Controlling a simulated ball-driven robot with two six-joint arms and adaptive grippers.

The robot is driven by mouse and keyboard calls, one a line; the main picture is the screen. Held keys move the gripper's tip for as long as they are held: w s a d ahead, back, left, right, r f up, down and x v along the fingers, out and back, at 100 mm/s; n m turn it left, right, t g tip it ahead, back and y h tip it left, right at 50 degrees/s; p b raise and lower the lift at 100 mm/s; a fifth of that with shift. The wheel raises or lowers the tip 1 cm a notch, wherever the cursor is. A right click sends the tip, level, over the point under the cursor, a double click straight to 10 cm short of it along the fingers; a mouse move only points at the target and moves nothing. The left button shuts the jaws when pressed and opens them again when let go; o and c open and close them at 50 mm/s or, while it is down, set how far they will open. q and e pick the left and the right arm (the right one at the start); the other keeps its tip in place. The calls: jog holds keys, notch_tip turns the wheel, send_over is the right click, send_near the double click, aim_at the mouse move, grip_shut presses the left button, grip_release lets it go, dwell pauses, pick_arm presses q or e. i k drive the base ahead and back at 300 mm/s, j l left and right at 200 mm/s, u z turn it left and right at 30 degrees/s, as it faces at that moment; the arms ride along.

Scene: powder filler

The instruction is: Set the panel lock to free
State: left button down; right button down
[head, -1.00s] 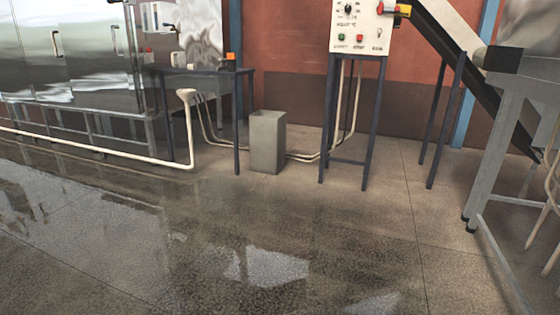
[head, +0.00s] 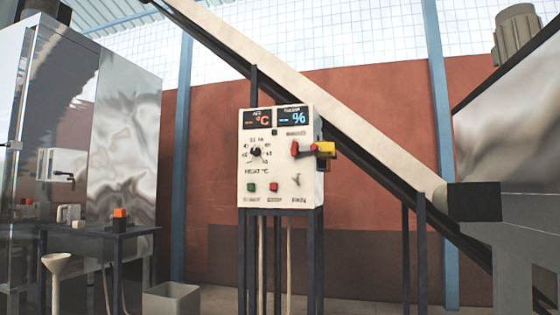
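The white control panel (head: 277,165) stands on dark legs in the middle of the head view. At its lower right is a small grey lever or key (head: 296,181) above a label too small to read; this may be the panel lock, and I cannot tell its setting. Left of it are a red button (head: 273,187) and a green button (head: 251,187). A black dial (head: 256,152) sits above them. Neither gripper is in view.
A sloping conveyor (head: 310,85) passes behind the panel down to the right. A dark table (head: 112,237) with small items stands at the left, beside steel cabinets. A grey bin (head: 172,298) and a funnel (head: 59,265) are low on the left.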

aim_at(313, 147)
jog(key=i+l, duration=0.35)
jog(key=l, duration=0.2)
jog(key=i+j+z, duration=0.1)
jog(key=i+j, duration=0.65)
